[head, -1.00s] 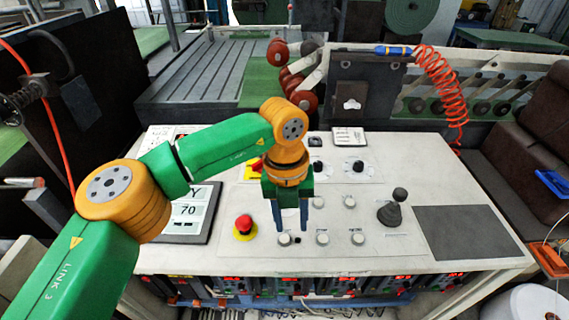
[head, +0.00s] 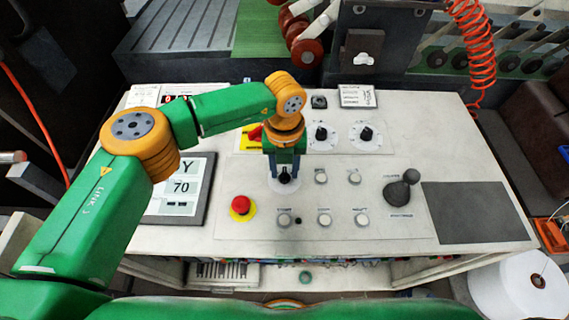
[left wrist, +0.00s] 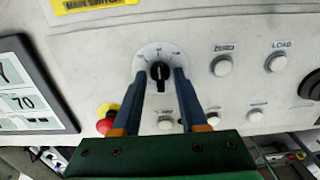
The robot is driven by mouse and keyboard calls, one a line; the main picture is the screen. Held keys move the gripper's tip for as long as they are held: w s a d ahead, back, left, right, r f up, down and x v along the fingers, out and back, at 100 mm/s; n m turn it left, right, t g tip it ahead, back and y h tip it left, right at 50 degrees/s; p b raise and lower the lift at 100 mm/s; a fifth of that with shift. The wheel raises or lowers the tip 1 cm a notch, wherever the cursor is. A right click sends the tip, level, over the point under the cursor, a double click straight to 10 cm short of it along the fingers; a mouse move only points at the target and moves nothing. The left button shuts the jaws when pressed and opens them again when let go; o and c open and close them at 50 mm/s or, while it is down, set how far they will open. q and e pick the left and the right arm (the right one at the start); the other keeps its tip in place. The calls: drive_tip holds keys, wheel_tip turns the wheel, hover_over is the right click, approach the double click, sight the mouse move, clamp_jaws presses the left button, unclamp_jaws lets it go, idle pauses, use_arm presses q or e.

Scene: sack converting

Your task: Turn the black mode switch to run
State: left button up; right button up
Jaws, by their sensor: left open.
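The black mode switch (left wrist: 160,73) is a small knob on a round white dial on the control panel. In the left wrist view its pointer bar stands roughly vertical; the dial lettering is too small to read. My left gripper (left wrist: 160,80) is open, with one blue finger on each side of the knob. I cannot tell whether the fingers touch it. In the head view the left gripper (head: 285,175) points down over the switch (head: 284,178) and partly hides its dial. My right gripper is not in view.
A red emergency button (head: 240,205) sits to the lower left of the switch. White push buttons (head: 321,177) lie to the right and below. A display (head: 180,190) stands left.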

use_arm(q)
drive_tip(key=shift+c, duration=0.2)
drive_tip(key=shift+s, duration=0.1)
clamp_jaws()
